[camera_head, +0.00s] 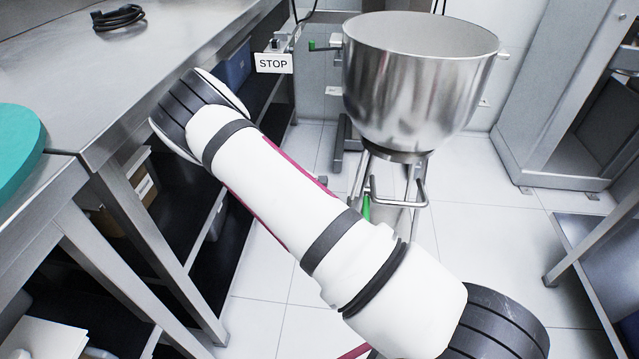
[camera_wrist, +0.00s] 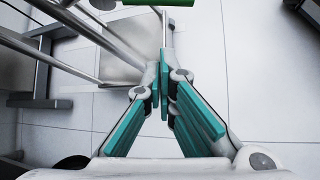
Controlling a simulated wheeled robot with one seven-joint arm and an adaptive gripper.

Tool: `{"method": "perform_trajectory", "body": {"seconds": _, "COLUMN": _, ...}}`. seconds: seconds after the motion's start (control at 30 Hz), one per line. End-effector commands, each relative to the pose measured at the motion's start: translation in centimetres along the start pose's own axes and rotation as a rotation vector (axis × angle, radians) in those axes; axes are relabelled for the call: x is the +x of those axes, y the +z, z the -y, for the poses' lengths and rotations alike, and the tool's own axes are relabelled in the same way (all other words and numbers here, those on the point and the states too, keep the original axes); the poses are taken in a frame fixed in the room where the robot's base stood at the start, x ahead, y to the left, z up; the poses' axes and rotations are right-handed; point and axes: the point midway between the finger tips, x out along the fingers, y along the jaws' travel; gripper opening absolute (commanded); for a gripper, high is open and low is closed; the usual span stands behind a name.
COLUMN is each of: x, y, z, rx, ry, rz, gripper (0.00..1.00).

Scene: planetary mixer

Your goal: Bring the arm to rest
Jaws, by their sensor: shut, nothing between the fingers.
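My gripper (camera_wrist: 166,92) shows in the wrist view. Its teal-padded fingers come together at the tips with nothing between them. They point over the tiled floor, close to a thin metal rod in the picture. I cannot tell whether they touch it. In the head view my white arm crosses the middle from the lower right to the upper left, and my gripper cannot be made out there. The steel mixing bowl (camera_head: 412,85) stands upright on its stand behind my arm, apart from it in the picture.
A steel worktable (camera_head: 170,35) runs along the left, with a black coiled cable (camera_head: 118,17) on it. A teal round object (camera_head: 18,150) is at the left edge. A STOP sign (camera_head: 273,64) is near the bowl. Steel frames stand at the right. White floor (camera_head: 500,225) is clear between.

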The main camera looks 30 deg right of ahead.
Motion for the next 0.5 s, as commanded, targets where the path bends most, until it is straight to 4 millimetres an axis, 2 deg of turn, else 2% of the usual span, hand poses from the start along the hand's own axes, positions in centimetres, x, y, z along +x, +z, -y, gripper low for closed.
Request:
{"method": "perform_trajectory", "body": {"seconds": 0.17, "x": -0.2, "y": 0.0, "z": 0.0, "rx": 0.002, "ry": -0.001, "rz": -0.001, "gripper": 0.00}}
{"method": "perform_trajectory", "body": {"seconds": 0.27, "x": -1.1, "y": 0.5, "z": -0.1, "rx": 0.026, "ry": -0.017, "rz": -0.012, "gripper": 0.00}}
{"method": "perform_trajectory", "body": {"seconds": 0.37, "x": -3.1, "y": 1.7, "z": -0.1, "rx": 0.079, "ry": -0.056, "rz": -0.037, "gripper": 0.00}}
{"method": "perform_trajectory", "body": {"seconds": 0.5, "x": -7.2, "y": 4.6, "z": 0.2, "rx": 0.186, "ry": -0.142, "rz": -0.088, "gripper": 0.00}}
